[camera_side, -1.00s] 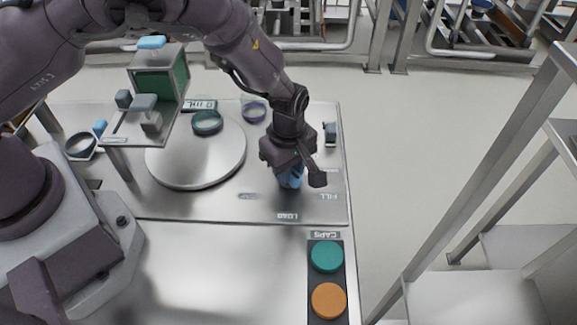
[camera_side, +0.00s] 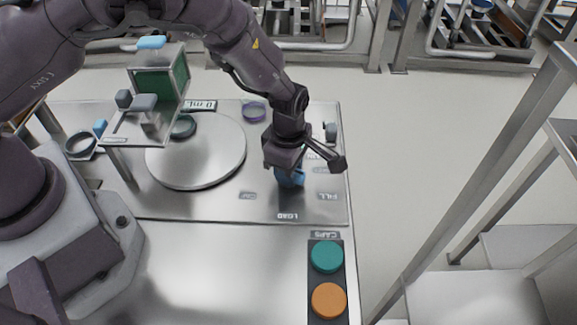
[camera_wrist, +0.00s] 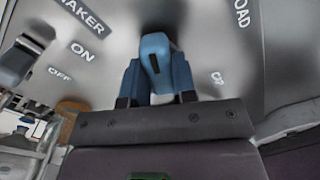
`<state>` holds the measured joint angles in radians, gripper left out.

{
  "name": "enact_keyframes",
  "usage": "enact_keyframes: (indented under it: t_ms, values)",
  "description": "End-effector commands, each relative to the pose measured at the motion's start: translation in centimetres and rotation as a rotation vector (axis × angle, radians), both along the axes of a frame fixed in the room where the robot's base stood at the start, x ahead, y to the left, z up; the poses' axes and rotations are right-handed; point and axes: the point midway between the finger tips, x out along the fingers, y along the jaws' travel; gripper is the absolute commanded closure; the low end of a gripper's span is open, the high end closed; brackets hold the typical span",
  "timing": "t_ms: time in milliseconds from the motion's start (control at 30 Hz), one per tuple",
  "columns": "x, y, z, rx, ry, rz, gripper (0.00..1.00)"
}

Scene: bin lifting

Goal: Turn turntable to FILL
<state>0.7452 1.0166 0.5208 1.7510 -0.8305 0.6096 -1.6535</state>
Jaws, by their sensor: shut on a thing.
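The round steel turntable (camera_side: 200,165) lies on the steel deck left of my gripper. A green-rimmed jar (camera_side: 183,127) sits on its far left part, beside the dispenser and partly hidden by it. My gripper (camera_side: 290,182) points down at the blue knob (camera_wrist: 155,55), shut on it, with its blue fingers on both sides in the wrist view. The FILL label (camera_side: 328,196) is right of the knob in the side view and the LOAD label (camera_side: 288,216) is nearer the front.
A dispenser with a green window (camera_side: 162,82) stands over the turntable's left side. A purple ring (camera_side: 254,111) lies behind my gripper. A grey lever (camera_wrist: 18,58) stands by ON and OFF labels. Teal (camera_side: 327,256) and orange (camera_side: 329,300) caps lie in a front tray.

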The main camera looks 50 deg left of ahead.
Motion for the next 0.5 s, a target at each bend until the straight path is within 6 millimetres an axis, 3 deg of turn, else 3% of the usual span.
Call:
enact_keyframes:
  t_ms: [267,300,367,500]
  values:
    - [0.04,-0.18,0.10,-0.004,-0.001,0.004,0.98]
    - [0.03,-0.17,0.09,-0.004,-0.001,0.004,0.65]
    - [0.03,-0.16,0.08,-0.004,-0.001,0.004,0.52]
    - [0.03,-0.10,0.05,-0.003,-0.001,0.003,0.49]
